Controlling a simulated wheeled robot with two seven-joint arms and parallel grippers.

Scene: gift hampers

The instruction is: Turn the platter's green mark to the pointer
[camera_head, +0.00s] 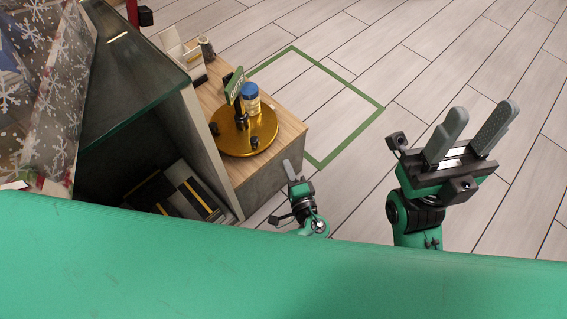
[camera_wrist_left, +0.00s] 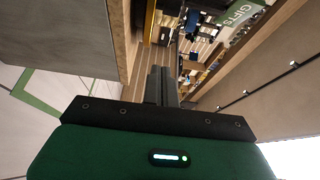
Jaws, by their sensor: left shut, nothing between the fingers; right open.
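The gold round platter (camera_head: 268,128) lies on the wooden top of a low cabinet in the head view. A jar with a blue lid (camera_head: 250,99) and small dark pieces stand on it. I cannot make out a green mark or a pointer on or by the platter. My left gripper (camera_head: 289,168) is shut and empty, just off the cabinet's front right side, apart from the platter. Its closed fingers show in the left wrist view (camera_wrist_left: 161,84). My right gripper (camera_head: 487,125) is open and empty over the floor at the right.
A green sign (camera_head: 235,84) rises by the platter; it reads GIFTS in the left wrist view (camera_wrist_left: 239,14). The cabinet (camera_head: 285,135) also holds a white box (camera_head: 186,58) and a small cup (camera_head: 207,48). A glass-topped case stands left.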

